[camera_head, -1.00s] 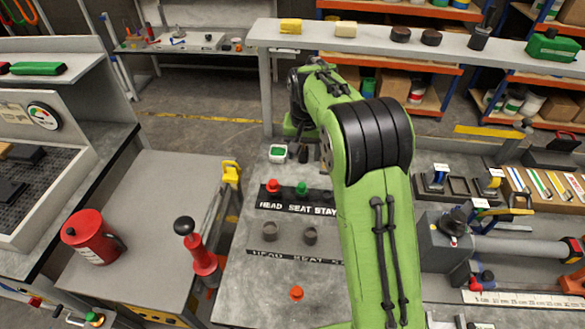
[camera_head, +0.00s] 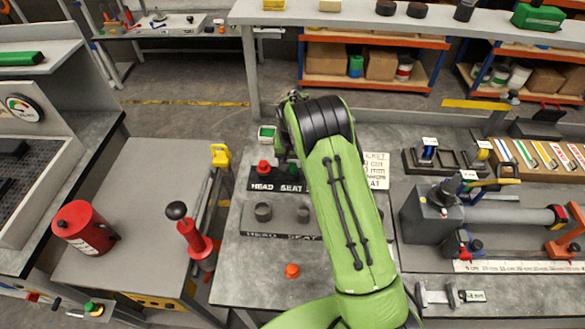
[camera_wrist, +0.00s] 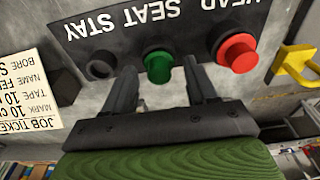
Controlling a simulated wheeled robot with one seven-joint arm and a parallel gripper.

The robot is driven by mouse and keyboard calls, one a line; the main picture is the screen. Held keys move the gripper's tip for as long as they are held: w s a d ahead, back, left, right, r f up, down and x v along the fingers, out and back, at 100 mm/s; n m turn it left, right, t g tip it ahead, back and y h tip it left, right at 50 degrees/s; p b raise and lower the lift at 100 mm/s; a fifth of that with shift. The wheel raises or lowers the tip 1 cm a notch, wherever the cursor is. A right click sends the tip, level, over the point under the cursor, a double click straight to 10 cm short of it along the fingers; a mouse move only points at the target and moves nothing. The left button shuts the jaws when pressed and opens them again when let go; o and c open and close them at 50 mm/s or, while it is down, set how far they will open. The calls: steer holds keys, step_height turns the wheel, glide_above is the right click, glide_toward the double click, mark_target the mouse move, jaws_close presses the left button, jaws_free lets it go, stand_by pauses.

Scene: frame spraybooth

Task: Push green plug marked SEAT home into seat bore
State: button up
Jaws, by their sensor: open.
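The green plug (camera_wrist: 158,66) stands in the black strip lettered HEAD SEAT STAY (camera_wrist: 175,28), by the word SEAT. My gripper (camera_wrist: 159,72) is open, with one finger on either side of the green plug in the wrist view; I cannot tell whether they touch it.
A red plug (camera_wrist: 236,52) stands beside the green one at HEAD. A job ticket (camera_wrist: 30,100) lies beside the strip.

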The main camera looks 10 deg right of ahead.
jaws_close()
stand_by(0.3)
